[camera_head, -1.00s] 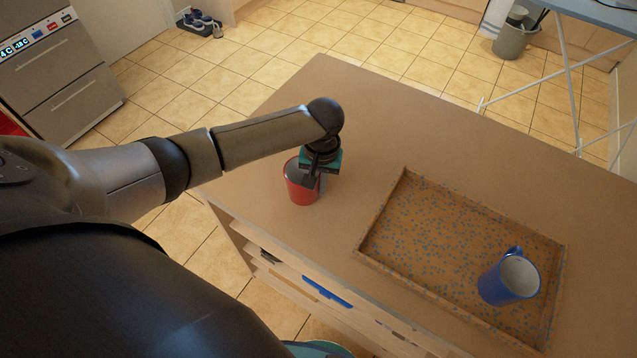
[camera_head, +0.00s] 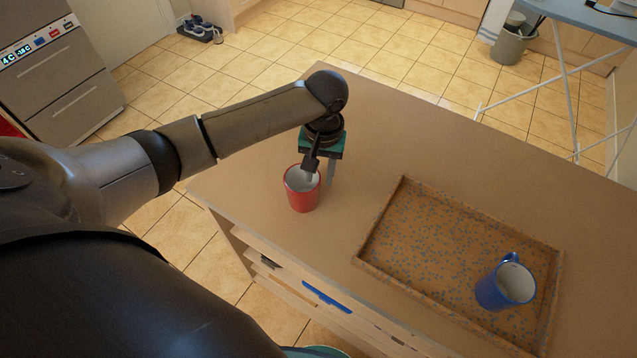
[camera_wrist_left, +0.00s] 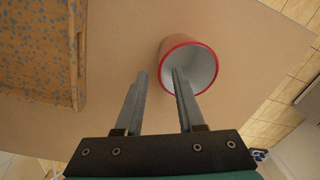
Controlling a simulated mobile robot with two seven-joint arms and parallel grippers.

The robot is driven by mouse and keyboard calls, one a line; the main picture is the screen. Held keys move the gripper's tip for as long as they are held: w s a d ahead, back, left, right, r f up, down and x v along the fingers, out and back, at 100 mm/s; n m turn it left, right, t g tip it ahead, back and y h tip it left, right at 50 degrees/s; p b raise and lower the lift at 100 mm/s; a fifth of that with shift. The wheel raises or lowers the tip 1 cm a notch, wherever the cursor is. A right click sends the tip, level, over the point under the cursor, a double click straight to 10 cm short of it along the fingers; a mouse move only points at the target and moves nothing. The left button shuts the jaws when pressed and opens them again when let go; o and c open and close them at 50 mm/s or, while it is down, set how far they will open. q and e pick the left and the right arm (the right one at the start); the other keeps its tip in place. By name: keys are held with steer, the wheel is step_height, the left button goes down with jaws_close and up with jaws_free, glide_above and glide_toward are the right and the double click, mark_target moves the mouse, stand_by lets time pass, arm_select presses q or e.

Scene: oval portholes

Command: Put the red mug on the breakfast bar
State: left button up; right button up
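The red mug (camera_head: 302,196) stands upright on the brown counter top (camera_head: 440,130), which I take as the breakfast bar, near its left front edge. My left gripper (camera_head: 321,177) is right above the mug's far side, pointing down. There the right finger overlaps the open mouth of the red mug (camera_wrist_left: 203,50), and the left finger is outside the mug over bare counter. Whether a finger touches the rim I cannot tell. My right gripper does not show.
A speckled orange tray (camera_head: 430,235) lies on the right of the counter, with a blue mug (camera_head: 505,285) in its near right part. The counter behind the tray is clear.

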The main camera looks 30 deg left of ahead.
arm_select(q)
steer(key=shift+d+r, duration=0.1)
steer(key=shift+r, duration=2.25)
